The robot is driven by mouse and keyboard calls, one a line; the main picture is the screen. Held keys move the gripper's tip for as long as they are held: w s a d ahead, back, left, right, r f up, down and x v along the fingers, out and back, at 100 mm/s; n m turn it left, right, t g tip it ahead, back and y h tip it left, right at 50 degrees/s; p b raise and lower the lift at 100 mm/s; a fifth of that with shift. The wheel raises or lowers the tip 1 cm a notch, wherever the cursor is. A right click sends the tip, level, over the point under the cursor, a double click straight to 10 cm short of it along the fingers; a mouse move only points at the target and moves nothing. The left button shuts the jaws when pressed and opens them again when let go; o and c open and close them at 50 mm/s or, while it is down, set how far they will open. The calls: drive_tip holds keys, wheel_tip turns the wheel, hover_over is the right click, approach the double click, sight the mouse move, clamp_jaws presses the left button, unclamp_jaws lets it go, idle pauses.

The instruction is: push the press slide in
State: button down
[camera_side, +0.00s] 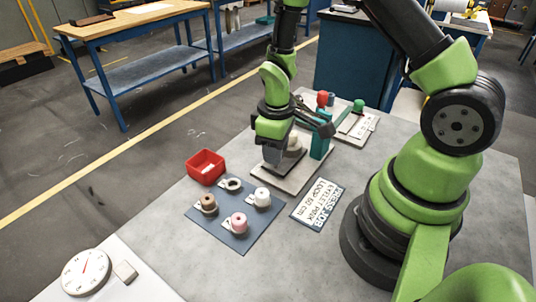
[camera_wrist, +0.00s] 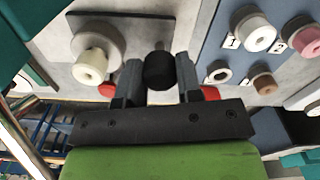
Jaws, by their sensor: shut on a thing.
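My gripper (camera_side: 272,160) is low over the left part of this plate. In the wrist view, a round black knob (camera_wrist: 159,71), seemingly the slide's handle, sits between my two fingers, and my gripper (camera_wrist: 159,82) is shut on it. A cream spool (camera_wrist: 90,66) on a grey disc stands beside the knob, apart from my fingers; it also shows in the side view (camera_side: 293,142). The slide's body is mostly hidden by my gripper.
A blue mat (camera_side: 237,245) with several spools lies in front of the press. A red bin (camera_side: 206,167) stands to its left. A printed card (camera_side: 318,205) lies to the right, and a board with a green knob (camera_side: 358,105) is behind.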

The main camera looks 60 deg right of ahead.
drive_tip(key=c, duration=0.8)
unclamp_jaws()
drive_tip(key=shift+r, duration=0.1)
wheel_tip(320, 180, up, 10)
drive_tip(key=shift+f, duration=0.1)
drive_tip(key=shift+w+a+f+n+g, duration=0.15)
drive_tip(key=shift+w+a+n+g, duration=0.1)
drive_tip(key=shift+a+n+g, duration=0.25)
drive_tip(key=f+n+h, duration=0.1)
drive_tip(key=f, duration=0.2)
drive_tip(key=f+n+g+h, duration=0.1)
drive_tip(key=f+n, duration=0.1)
drive_tip(key=f, duration=0.1)
drive_tip(key=d+f+n+g+h, duration=0.1)
drive_tip(key=f+n, duration=0.1)
drive_tip(key=f, duration=0.1)
drive_tip(key=shift+s+f, duration=0.25)
drive_tip(key=shift+s, duration=0.05)
